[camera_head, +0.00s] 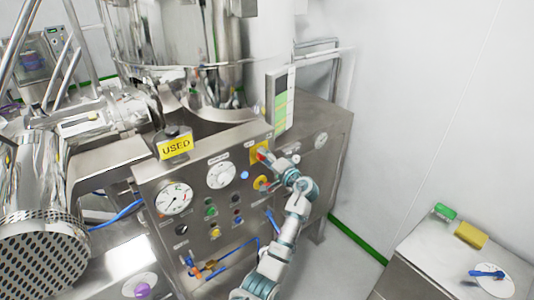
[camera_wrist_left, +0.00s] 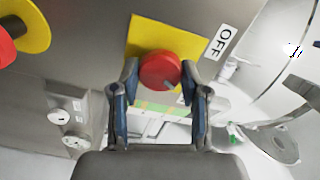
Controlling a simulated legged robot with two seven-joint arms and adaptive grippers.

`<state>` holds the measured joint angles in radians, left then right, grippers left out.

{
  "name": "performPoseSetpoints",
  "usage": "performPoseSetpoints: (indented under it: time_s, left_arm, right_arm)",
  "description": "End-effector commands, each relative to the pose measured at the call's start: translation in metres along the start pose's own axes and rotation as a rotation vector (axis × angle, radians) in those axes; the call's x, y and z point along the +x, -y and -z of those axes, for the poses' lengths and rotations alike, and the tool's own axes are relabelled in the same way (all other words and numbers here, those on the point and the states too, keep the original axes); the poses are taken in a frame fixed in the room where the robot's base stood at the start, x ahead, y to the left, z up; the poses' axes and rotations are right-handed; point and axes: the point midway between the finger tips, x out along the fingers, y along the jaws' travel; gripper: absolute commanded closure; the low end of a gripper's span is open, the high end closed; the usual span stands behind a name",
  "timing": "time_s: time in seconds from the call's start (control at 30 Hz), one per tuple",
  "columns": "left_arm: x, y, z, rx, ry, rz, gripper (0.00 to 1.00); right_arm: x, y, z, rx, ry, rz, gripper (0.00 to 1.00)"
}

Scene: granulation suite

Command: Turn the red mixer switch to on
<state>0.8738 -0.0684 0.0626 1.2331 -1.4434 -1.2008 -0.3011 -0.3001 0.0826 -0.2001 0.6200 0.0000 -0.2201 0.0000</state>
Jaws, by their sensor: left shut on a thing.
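The red mixer switch (camera_wrist_left: 160,68) is a round knob on a square yellow plate (camera_wrist_left: 145,33) in the left wrist view. A dark mark shows on its lower right edge, and a white OFF label (camera_wrist_left: 220,42) sits right of the plate. My left gripper (camera_wrist_left: 159,80) has one blue-padded finger on each side of the knob and is shut on it. In the head view, the switch (camera_head: 262,154) is at the upper right of the steel control panel, and my left gripper (camera_head: 269,158) reaches it from the right, partly covering it. My right gripper is not in view.
A red emergency button on a yellow disc (camera_wrist_left: 36,27) sits close beside the switch. The panel carries dials (camera_head: 174,198), several small buttons and a yellow USED sign (camera_head: 175,147). A side table (camera_head: 420,250) with small items stands at the right.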

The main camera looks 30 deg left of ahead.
Motion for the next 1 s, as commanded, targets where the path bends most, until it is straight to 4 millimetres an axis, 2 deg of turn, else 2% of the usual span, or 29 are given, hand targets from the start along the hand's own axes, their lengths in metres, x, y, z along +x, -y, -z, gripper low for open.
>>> performPoseSetpoints:
  time_s: [0.1, 0.43, 1.0]
  left_arm:
    - [0.003, 0.004, 0.0, 0.085, 0.001, 0.003, 0.9]
    - [0.002, 0.003, -0.001, 0.245, 0.002, 0.003, 0.9]
    - [0.002, 0.002, -0.001, 0.29, 0.002, 0.004, 0.9]
  right_arm:
    - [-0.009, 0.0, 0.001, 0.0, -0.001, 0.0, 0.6]
    - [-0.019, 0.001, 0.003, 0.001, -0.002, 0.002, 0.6]
    - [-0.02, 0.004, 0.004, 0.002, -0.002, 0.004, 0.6]
